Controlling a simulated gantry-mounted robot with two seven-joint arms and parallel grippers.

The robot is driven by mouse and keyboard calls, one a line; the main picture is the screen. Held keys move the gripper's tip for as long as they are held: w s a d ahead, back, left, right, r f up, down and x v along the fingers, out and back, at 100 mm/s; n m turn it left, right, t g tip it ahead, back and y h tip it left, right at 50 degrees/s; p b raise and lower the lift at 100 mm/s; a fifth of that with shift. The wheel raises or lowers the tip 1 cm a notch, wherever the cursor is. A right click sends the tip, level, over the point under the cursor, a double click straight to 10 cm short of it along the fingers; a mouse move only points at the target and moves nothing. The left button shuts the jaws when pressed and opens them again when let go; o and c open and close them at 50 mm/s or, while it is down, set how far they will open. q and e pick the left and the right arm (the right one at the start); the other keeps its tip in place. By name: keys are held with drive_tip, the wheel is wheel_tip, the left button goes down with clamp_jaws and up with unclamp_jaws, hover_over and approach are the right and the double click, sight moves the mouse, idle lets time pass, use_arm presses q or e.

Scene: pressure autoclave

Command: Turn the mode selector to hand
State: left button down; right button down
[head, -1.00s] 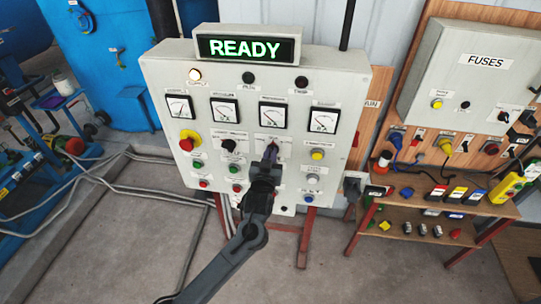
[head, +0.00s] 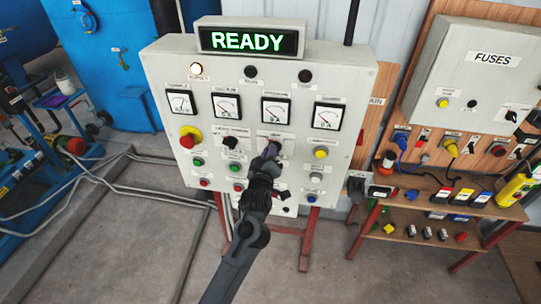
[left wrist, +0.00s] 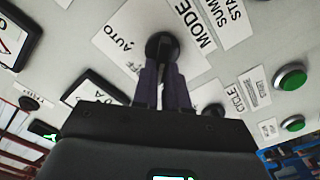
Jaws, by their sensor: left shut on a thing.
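The mode selector (left wrist: 161,44) is a round black knob on the grey control panel (head: 353,88). In the left wrist view it sits beside the MODE lettering, with an AUTO label to its left and a partly covered label below. My left gripper (left wrist: 162,68) reaches up to it with two dark purple fingers, shut on the knob. In the head view the left gripper (head: 271,152) is at the panel, below the third gauge, and covers most of the selector. The knob's pointer direction is hidden by the fingers. My right gripper is in neither view.
A red emergency button on yellow (head: 189,136) and a black selector (head: 231,142) lie to the left on the panel. A yellow button (head: 320,152) lies to the right. A lit READY sign (head: 247,40) tops the panel. A wooden shelf (head: 400,216) stands at the right.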

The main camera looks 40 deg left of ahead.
use_arm(q)
drive_tip(key=shift+f+n+b, duration=0.15)
drive_tip(key=shift+n+b, duration=0.15)
drive_tip(key=shift+n, duration=0.6)
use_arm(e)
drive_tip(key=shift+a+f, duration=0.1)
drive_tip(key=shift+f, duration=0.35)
use_arm(q)
drive_tip(key=c, duration=1.2)
unclamp_jaws()
drive_tip(key=shift+a, duration=0.1)
drive_tip(key=shift+o, duration=0.2)
drive_tip(key=shift+s, duration=0.1)
